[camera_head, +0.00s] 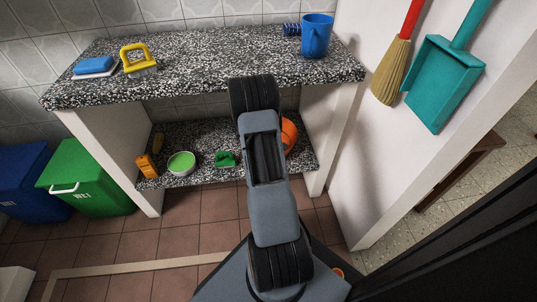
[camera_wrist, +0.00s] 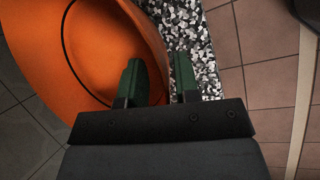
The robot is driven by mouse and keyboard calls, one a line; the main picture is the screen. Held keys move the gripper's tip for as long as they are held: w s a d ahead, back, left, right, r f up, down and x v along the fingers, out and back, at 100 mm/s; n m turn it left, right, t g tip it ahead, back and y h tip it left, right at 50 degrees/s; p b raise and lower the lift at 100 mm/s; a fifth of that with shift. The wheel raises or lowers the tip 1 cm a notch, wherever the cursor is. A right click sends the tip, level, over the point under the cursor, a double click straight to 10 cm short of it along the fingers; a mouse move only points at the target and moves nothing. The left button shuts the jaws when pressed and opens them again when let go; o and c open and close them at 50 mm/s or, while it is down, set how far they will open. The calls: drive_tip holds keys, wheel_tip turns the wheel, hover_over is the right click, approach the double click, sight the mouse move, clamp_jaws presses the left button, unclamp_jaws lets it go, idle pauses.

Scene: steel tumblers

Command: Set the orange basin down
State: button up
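The orange basin (camera_wrist: 100,45) fills the left of the wrist view, its curved rim running down toward my fingers. In the head view a part of the basin (camera_head: 289,134) shows at the right end of the lower shelf; my arm hides the rest. My gripper (camera_wrist: 158,75) has its two green-tipped fingers apart, with the basin's rim in the gap. The left finger is over the basin's inside and the right finger over the speckled shelf. I cannot tell whether the basin's underside touches the shelf.
The lower shelf (camera_head: 205,178) also holds a green brush (camera_head: 226,159), a bowl with green contents (camera_head: 181,163) and an orange bottle (camera_head: 147,166). The counter (camera_head: 200,64) is above, with a blue jug (camera_head: 316,36). A white side wall (camera_head: 318,140) stands close at the right.

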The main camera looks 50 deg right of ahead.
drive_tip(key=a+r+m+t+y+p, duration=0.15)
drive_tip(key=a+r+m+p, duration=0.25)
drive_tip(key=a+r, duration=1.55)
drive_tip(key=s+a+r+m+t+y, duration=0.1)
drive_tip(key=s+a+r+y, duration=0.1)
drive_tip(key=s+a+r, duration=0.2)
drive_tip(key=s+a+r+m+t+y, duration=0.1)
drive_tip(key=s+a+r, duration=0.3)
drive_tip(key=a, duration=0.6)
drive_tip(key=shift+a+r+m+t+y, duration=0.25)
drive_tip(key=shift+r+m+t+y, duration=0.05)
drive_tip(key=shift+r+t+y, duration=0.15)
drive_tip(key=shift+r, duration=0.1)
wheel_tip(320, 180, up, 36)
drive_tip(key=t+p, duration=0.1)
drive_tip(key=p, duration=3.3)
drive_tip(key=shift+a+r, duration=0.15)
drive_tip(key=shift+a, duration=0.1)
drive_tip(key=shift+s, duration=0.15)
